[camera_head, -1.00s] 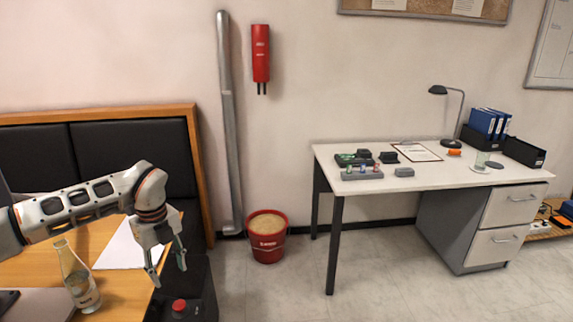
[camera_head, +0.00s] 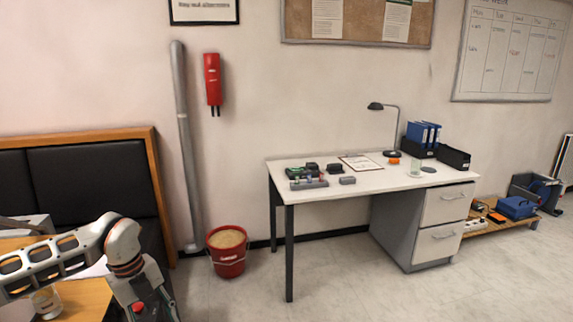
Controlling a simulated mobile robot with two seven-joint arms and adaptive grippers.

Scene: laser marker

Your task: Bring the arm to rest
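My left arm comes in from the left at the lower left, low over the wooden table (camera_head: 88,300). My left gripper (camera_head: 150,302) hangs down near the table's right end, at the bottom edge of the view. Its fingertips are cut off or hard to make out, so its opening does not show clearly. I see nothing held in it. My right arm and gripper are not in view.
A bottle (camera_head: 46,302) stands on the wooden table, partly hidden by my arm. A red button (camera_head: 139,307) shows close by my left gripper. A red bucket (camera_head: 227,257) stands on the floor. The white desk (camera_head: 385,184) is farther right, with clear floor before it.

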